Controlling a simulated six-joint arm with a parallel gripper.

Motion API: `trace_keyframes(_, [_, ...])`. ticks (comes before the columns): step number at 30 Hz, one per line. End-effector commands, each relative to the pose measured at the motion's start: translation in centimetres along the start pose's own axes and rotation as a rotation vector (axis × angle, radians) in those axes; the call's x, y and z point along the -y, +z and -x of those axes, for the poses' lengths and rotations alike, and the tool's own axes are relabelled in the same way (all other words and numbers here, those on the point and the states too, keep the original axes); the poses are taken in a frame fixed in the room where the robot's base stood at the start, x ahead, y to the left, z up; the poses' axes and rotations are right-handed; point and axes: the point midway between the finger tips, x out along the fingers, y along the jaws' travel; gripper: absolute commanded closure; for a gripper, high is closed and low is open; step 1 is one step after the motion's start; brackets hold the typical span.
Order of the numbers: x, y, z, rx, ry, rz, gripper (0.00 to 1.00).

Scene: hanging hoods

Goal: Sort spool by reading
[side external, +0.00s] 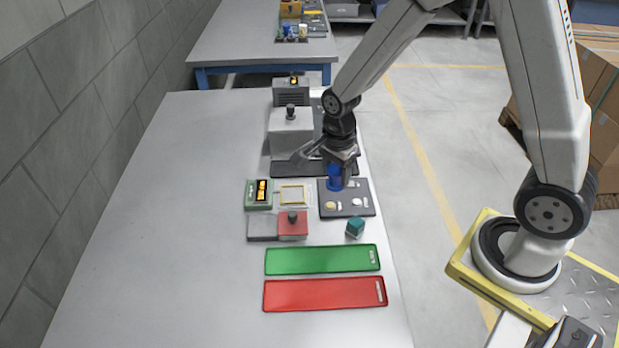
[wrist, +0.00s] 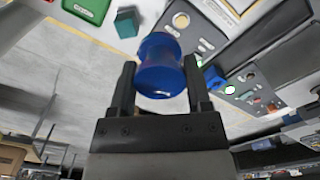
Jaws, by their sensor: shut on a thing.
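My gripper (side external: 340,157) is shut on a blue spool (side external: 334,178). In the wrist view the spool (wrist: 160,65) is pinched between the two fingers. In the side view it appears at the far-left part of a dark panel (side external: 366,206) with round buttons; I cannot tell how much gap is under it. A green box with a lit orange display (side external: 261,192) stands left of the panel, beside a yellow-framed pad (side external: 292,195). The reading is too small to make out. A green tray (side external: 322,260) and a red tray (side external: 325,294) lie nearer the front, both empty.
A teal block (side external: 355,229) sits between the panel and the green tray. A red-and-grey unit with a dark knob (side external: 293,227) stands left of it. Grey housings (side external: 291,132) stand behind, near my forearm. The table's left side is clear; its right edge is close.

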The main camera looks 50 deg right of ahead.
Motion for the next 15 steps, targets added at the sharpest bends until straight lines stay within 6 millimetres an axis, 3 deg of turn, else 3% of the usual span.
trace_keyframes(8, [-0.1,0.2,-0.1,0.0,0.0,0.005,1.0])
trace_keyframes(15, [-0.9,2.4,-0.7,0.0,0.001,0.054,1.0])
